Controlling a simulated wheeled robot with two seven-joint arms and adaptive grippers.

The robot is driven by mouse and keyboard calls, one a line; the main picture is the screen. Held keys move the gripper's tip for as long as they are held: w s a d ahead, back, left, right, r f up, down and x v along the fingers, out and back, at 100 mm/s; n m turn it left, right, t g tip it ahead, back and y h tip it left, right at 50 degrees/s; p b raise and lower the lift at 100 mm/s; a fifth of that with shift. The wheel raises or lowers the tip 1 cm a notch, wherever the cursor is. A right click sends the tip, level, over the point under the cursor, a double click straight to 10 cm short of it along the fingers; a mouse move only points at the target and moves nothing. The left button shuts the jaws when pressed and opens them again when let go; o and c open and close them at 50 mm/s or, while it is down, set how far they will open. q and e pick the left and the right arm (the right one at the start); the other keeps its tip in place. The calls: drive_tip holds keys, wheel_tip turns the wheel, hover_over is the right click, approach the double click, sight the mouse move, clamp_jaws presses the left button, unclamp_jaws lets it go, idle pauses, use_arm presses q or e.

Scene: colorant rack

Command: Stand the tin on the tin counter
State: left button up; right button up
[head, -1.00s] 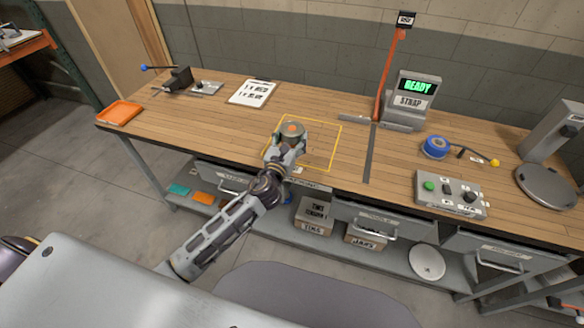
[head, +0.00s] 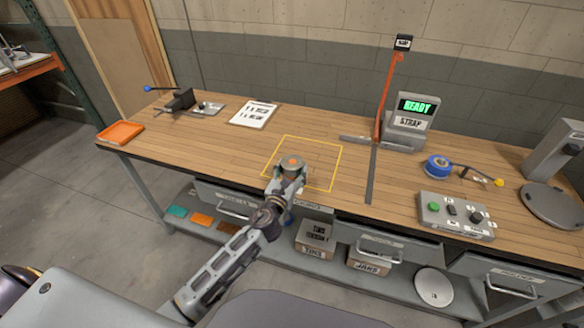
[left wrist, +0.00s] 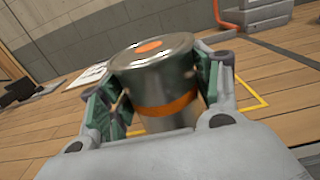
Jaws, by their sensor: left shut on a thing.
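A grey metal tin (head: 292,165) with an orange dot on its lid is held by my left gripper (head: 290,180) over the yellow-outlined area (head: 338,165) of the wooden counter. In the left wrist view the tin (left wrist: 155,80) shows an orange band low on its side and sits between the green-padded fingers (left wrist: 160,100). It looks nearly upright. Whether its base touches the counter cannot be told, since the gripper hides its lower end. My right gripper is not in view.
The counter (head: 210,140) is clear around the outline. A clipboard (head: 253,113) lies at the back left, an orange tray (head: 120,132) at the left end. A strap station (head: 408,125) with an orange post and a button box (head: 455,214) stand to the right.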

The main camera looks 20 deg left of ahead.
sight(292, 180)
use_arm(q)
drive_tip(key=shift+f, duration=0.55)
drive_tip(key=shift+f+b, duration=0.35)
drive_tip(key=shift+b, duration=0.05)
drive_tip(key=shift+f+b, duration=0.35)
drive_tip(key=shift+f, duration=0.75)
drive_tip(key=shift+f+b, duration=0.1)
drive_tip(key=shift+b, duration=0.2)
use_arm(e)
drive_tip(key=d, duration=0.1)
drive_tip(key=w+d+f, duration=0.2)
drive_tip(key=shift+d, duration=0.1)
use_arm(q)
drive_tip(key=shift+f, duration=0.1)
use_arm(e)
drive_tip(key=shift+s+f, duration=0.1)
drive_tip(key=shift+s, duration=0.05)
